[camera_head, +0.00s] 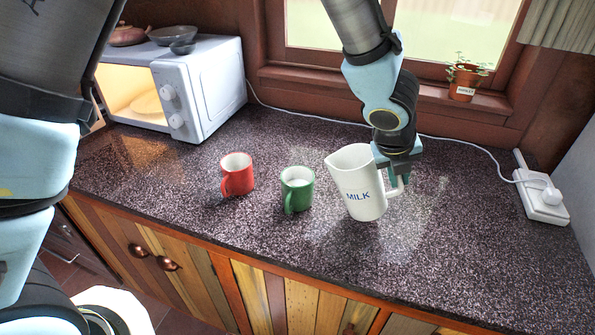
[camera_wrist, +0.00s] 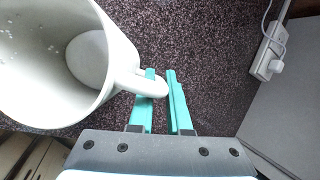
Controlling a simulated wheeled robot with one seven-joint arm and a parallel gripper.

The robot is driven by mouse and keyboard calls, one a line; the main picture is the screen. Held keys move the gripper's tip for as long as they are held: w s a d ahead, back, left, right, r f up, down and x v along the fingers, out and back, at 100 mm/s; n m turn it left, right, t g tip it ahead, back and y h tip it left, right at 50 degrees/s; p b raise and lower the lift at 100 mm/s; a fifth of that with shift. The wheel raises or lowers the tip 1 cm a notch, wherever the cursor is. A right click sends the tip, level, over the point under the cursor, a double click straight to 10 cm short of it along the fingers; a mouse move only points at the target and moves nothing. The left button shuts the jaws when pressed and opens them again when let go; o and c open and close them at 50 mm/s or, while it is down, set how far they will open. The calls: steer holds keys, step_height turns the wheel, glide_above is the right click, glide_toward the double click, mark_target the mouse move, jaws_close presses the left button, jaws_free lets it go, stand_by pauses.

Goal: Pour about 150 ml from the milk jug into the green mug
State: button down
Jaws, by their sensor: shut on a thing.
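The white milk jug (camera_head: 352,183), lettered MILK, is upright over the counter, its spout towards the left; I cannot tell whether its base touches the counter. My gripper (camera_head: 398,178) is shut on the jug's handle at its right side. In the wrist view the fingers (camera_wrist: 160,76) sit either side of the handle, and the jug's inside (camera_wrist: 35,55) shows a pale round surface low down and a few drops on the wall. The green mug (camera_head: 297,193) stands upright just left of the jug, apart from it. Its inside looks pale; its fill level is unclear.
A red mug (camera_head: 238,176) stands left of the green mug. A lit, open microwave (camera_head: 212,88) is at the back left. A power strip (camera_head: 541,200) with a plug and cable lies at the right. A potted plant (camera_head: 463,85) is on the sill. The front right counter is clear.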

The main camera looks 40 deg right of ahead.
steer(key=shift+s+d+f+t+y+p, duration=0.3)
steer(key=shift+s+f+t+y, duration=0.1)
steer(key=shift+s+f, duration=0.1)
steer(key=shift+s+d+f+m+t+y, duration=0.15)
steer(key=shift+f+t+y, duration=0.1)
steer(key=shift+f+t, duration=0.25)
steer(key=shift+s+d+f+m+t+y, duration=0.1)
steer(key=shift+s+f+m+t+y, duration=0.1)
steer(key=shift+f+t+y, duration=0.2)
steer(key=shift+s+d+f+m+t+y, duration=0.15)
steer(key=shift+f+t, duration=0.25)
steer(key=shift+f, duration=0.15)
